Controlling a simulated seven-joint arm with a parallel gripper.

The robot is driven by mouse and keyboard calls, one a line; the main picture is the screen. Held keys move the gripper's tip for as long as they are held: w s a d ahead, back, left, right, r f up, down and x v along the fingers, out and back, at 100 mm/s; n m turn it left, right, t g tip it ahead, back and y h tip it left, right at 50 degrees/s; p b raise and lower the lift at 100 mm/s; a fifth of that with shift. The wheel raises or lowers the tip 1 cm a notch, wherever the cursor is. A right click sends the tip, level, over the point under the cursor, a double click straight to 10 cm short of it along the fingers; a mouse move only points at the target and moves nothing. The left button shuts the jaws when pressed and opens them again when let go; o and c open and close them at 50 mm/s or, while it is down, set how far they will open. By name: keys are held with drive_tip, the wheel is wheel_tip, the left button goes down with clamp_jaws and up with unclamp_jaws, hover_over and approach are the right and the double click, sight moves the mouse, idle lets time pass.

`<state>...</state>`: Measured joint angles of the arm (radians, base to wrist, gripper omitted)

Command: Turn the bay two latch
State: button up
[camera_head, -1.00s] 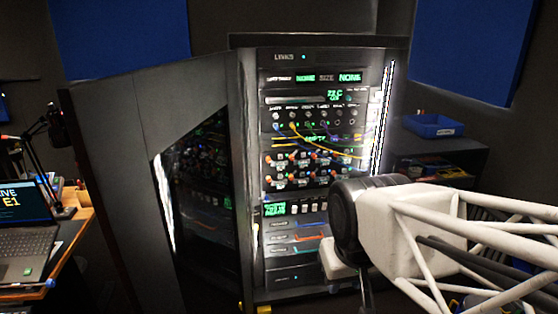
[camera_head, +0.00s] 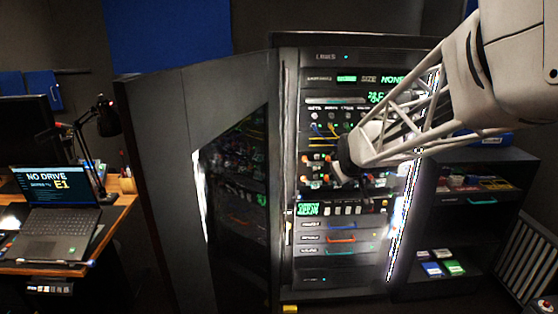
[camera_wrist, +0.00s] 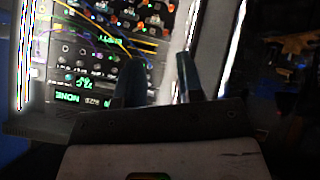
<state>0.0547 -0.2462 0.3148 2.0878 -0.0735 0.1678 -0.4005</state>
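The tall rack (camera_head: 350,42) stands with its front exposed. Low in it are stacked drawer-like bays with coloured handles: blue (camera_head: 342,226), orange-red (camera_head: 342,240) and teal (camera_head: 341,251). Their labels are too small to read, so I cannot tell which is bay two or make out its latch. My gripper shows in the wrist view (camera_wrist: 160,75), its two dark fingers apart with nothing visibly between them. In the head view my arm reaches from the upper right to the rack's middle rows, above the handles, and hides the fingertips. I cannot tell whether they touch anything.
The rack's dark door (camera_head: 150,150) hangs open to the left. Yellow cables (camera_wrist: 92,28) loop across the panel. A laptop (camera_head: 55,205) reading "NO DRIVE" and "E1" sits on a desk at left. A dark shelf (camera_head: 480,222) with small boxes stands at right.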

drive_tip(key=w+d+f+n+t, duration=0.1)
drive_tip(key=w+f+n+t, duration=0.15)
drive_tip(key=w, duration=0.75)
drive_tip(key=w+d+f+n+t, duration=0.1)
drive_tip(key=w+d+f+t, duration=0.15)
drive_tip(key=w, duration=0.75)
drive_tip(key=n+t, duration=0.3)
approach(329, 160)
drive_tip(key=shift+w+d+f+n+t+y, duration=0.1)
drive_tip(key=shift+w+f+n+t+y, duration=0.1)
drive_tip(key=shift+w, duration=0.2)
drive_tip(key=shift+w+d+f+n+t+y, duration=0.1)
drive_tip(key=shift+w+n, duration=0.05)
drive_tip(key=shift+w, duration=0.25)
drive_tip(key=shift+w, duration=3.9)
